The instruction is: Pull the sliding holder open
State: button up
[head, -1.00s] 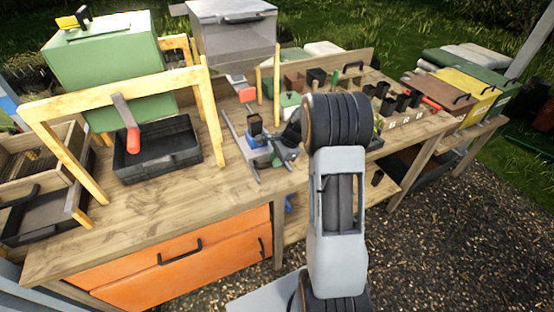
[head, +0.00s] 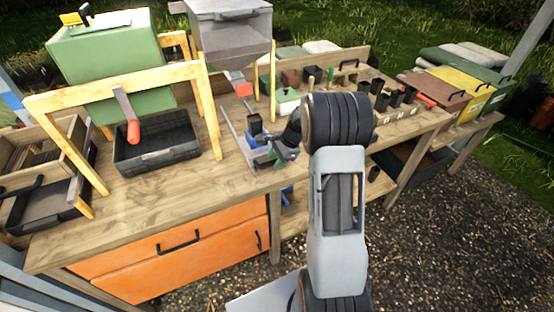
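The sliding holder (head: 256,140) is a small blue-grey carriage with a dark square pot (head: 254,124) standing in it. It sits between thin grey rails (head: 236,138) on the middle of the wooden bench, towards the front edge. My gripper (head: 279,157) is low at the holder's front right side, close to it or touching it. The gripper is small and dark here, partly merged with the holder. I cannot make out its fingers or whether they grip anything. My arm hides the bench just right of it.
A grey hopper (head: 232,32) on wooden posts stands behind the holder. A black tray (head: 155,158) and a green box (head: 108,60) on a wooden frame are at left. Several small dark pots (head: 397,96) stand at right. Bare bench (head: 225,190) lies left of the holder.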

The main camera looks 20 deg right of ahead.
jog(key=v, duration=1.4)
jog(key=shift+b, duration=0.45)
jog(key=shift+f, duration=0.1)
jog(key=s+a+r+n+t+h, duration=0.1)
jog(key=s+a+n+h, duration=0.3)
jog(key=s+a+n, duration=1.2)
jog(key=s+n+t, duration=0.1)
jog(key=s, duration=0.2)
jog(key=shift+s+r+h, duration=0.15)
jog(key=shift+r+h, duration=0.05)
jog(key=shift+h, duration=0.1)
